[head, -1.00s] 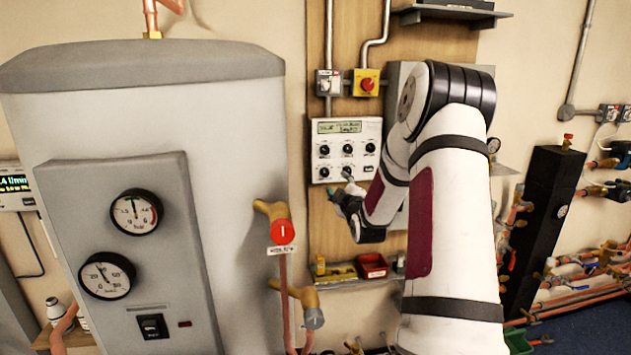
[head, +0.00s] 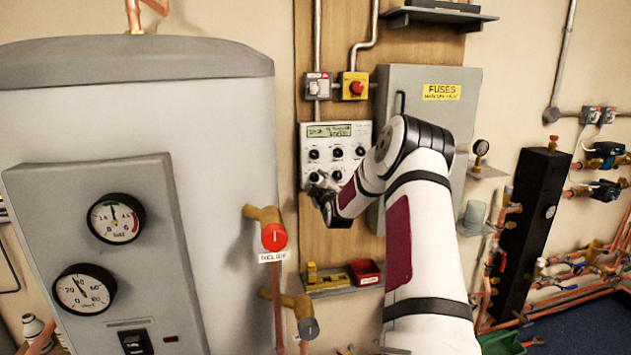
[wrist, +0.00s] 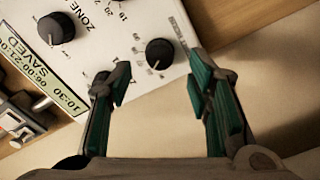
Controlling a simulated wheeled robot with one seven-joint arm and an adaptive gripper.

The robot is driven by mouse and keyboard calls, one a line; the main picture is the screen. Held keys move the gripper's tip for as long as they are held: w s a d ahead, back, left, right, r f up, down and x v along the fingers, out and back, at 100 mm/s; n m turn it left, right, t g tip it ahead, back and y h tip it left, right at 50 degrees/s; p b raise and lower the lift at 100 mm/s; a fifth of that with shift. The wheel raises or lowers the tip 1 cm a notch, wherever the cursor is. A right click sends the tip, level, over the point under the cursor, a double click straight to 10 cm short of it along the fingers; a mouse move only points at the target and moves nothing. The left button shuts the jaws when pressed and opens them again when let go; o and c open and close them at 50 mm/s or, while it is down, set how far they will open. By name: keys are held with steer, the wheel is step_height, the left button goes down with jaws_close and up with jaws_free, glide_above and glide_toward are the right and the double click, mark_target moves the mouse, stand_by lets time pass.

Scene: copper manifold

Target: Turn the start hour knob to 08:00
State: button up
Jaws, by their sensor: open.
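The white control panel (head: 354,131) on the wooden board has a small display and rows of black knobs. Its labels are too small to read in the head view, so I cannot tell which knob is the start hour knob. My gripper (head: 318,187) is at the panel's lower left and partly hides the bottom row. In the wrist view, my gripper (wrist: 155,82) is open, with one black knob (wrist: 159,53) just ahead between its fingertips, not gripped. Another black knob (wrist: 56,28) is at upper left, near the word ZONE. The display (wrist: 62,92) reads SAVED, with times partly cut off.
A grey fuse box (head: 440,80) is right of the panel, behind my arm. Switches, including a yellow box with a red button (head: 355,87), sit above. A shelf with a red tray (head: 364,272) is below. The grey tank (head: 140,100) and red-capped valve (head: 273,237) stand left.

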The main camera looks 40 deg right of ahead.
mark_target(314, 178)
steer(key=shift+x, duration=1.5)
jaws_close()
